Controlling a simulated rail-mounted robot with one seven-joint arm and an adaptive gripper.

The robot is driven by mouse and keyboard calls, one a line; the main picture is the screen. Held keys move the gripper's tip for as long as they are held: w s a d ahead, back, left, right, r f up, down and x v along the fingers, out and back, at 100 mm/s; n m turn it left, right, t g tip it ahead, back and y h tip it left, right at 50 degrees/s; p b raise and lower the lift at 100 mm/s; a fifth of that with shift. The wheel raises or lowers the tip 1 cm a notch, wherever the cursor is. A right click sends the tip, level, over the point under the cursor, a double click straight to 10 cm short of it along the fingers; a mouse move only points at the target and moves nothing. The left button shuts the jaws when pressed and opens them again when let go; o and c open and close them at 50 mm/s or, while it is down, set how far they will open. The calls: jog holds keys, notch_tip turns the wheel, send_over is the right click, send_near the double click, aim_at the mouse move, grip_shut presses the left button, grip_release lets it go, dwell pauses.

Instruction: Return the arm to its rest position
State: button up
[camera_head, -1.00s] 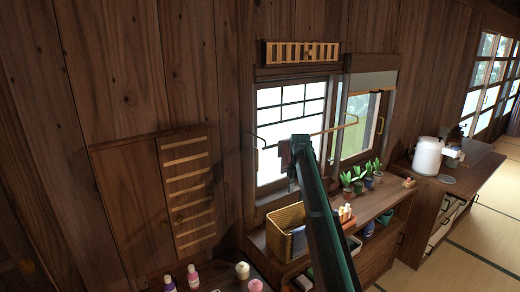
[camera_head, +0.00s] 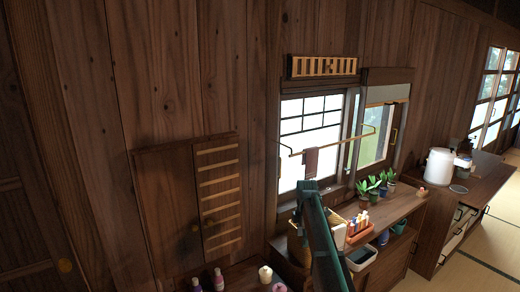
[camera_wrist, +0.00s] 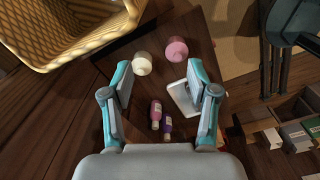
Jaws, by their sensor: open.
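My arm (camera_head: 326,245) rises from the bottom edge of the head view and stands in front of the window counter. My gripper (camera_wrist: 157,70) shows in the wrist view, with its two fingers spread apart and nothing between the tips. It points down over a dark wooden top. A white jar (camera_wrist: 142,64) and a pink jar (camera_wrist: 176,49) are beyond the tips. In the head view the gripper cannot be made out.
A woven basket (camera_wrist: 62,30) is close at the upper left of the wrist view. In the head view, potted plants (camera_head: 374,185) and an orange caddy (camera_head: 358,232) stand on the counter (camera_head: 398,207). A hanging rail with a cloth (camera_head: 311,163) is above my arm.

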jog(key=s+f+m+g+b, duration=0.1)
jog(key=s+f+m, duration=0.5)
jog(key=s+f, duration=0.9)
jog(key=s+f+m+g+b, duration=0.2)
jog(key=s+f+m, duration=0.5)
jog(key=s+f, duration=0.8)
jog(key=s+f+m+g+b, duration=0.2)
jog(key=s+f, duration=1.3)
jog(key=s, duration=2)
jog(key=m+g, duration=0.2)
jog(key=m, duration=0.2)
jog(key=shift+s+f+m, duration=0.2)
jog(key=shift+f+m, duration=0.1)
jog(key=shift+f, duration=0.1)
